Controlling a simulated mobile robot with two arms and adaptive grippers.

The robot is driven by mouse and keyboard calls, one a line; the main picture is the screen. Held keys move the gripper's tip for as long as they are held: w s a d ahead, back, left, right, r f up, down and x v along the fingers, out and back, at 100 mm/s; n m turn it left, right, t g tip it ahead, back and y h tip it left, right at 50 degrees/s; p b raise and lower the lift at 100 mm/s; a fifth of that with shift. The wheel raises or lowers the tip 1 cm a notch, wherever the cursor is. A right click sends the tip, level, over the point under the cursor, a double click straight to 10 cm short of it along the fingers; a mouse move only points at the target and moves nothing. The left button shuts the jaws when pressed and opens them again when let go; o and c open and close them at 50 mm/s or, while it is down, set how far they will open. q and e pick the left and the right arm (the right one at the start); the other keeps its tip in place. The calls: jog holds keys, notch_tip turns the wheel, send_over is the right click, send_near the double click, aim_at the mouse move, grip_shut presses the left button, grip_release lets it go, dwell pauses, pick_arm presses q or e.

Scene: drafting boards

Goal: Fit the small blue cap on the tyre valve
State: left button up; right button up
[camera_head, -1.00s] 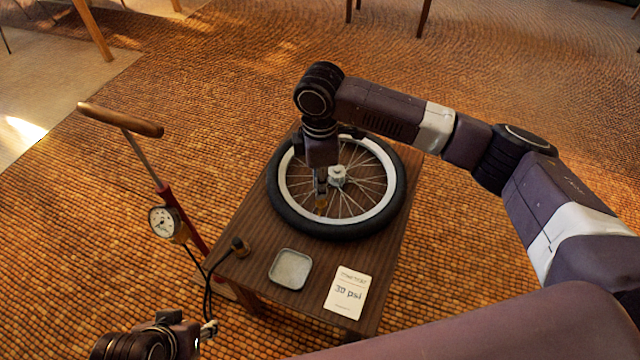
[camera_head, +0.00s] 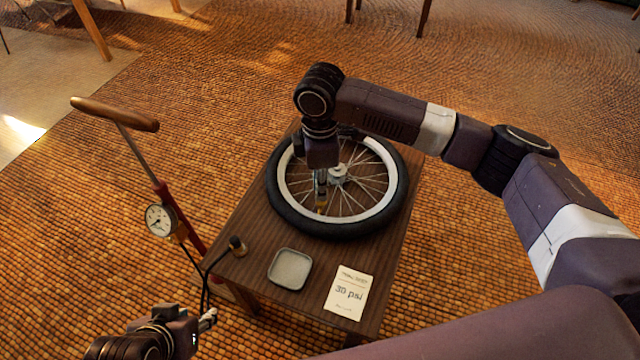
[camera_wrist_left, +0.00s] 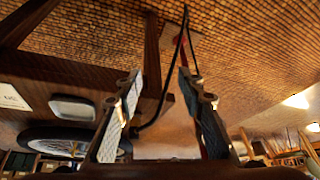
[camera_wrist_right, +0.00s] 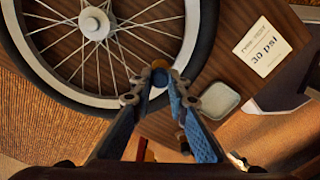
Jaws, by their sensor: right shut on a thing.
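A spoked wheel with a black tyre (camera_head: 340,230) lies flat on a small wooden table; it also fills the upper left of the right wrist view (camera_wrist_right: 60,85). My right gripper (camera_head: 321,190) points down inside the near left part of the rim. In the right wrist view its fingertips (camera_wrist_right: 159,80) are shut on a small blue cap (camera_wrist_right: 159,77). A brass-coloured piece, seemingly the valve (camera_wrist_right: 178,72), shows just beyond the tips. Whether the cap touches it I cannot tell. My left gripper (camera_head: 210,319) is open and empty in front of the table; its parted fingers show in the left wrist view (camera_wrist_left: 160,95).
A floor pump with a wooden handle (camera_head: 115,113) and gauge (camera_head: 160,220) stands left of the table. Its hose end (camera_head: 237,246) is at the table's left edge. A shallow grey tray (camera_head: 290,269) and a "30 psi" card (camera_head: 349,292) lie in front of the wheel.

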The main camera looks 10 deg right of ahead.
pick_arm(q)
jog(key=shift+s+a+f, duration=0.15)
jog(key=shift+s, duration=0.3)
pick_arm(e)
jog(key=shift+f, duration=0.2)
pick_arm(q)
jog(key=shift+s+a+f+g, duration=0.2)
jog(key=shift+s+g, duration=0.4)
jog(key=shift+s, duration=0.2)
pick_arm(e)
jog(key=shift+f, duration=0.25)
pick_arm(q)
jog(key=shift+s, duration=0.15)
pick_arm(e)
jog(key=shift+f, duration=0.1)
pick_arm(q)
jog(key=shift+s+a+p, duration=0.1)
jog(key=shift+s+p, duration=0.15)
jog(key=shift+p, duration=0.05)
pick_arm(e)
jog(key=shift+f, duration=0.15)
pick_arm(q)
jog(key=shift+s+a+g, duration=0.1)
jog(key=shift+s+g, duration=0.15)
jog(key=shift+g, duration=0.05)
pick_arm(e)
jog(key=shift+f, duration=0.5)
jog(key=o, duration=0.7)
jog(key=shift+o, duration=0.2)
jog(key=shift+r, duration=0.1)
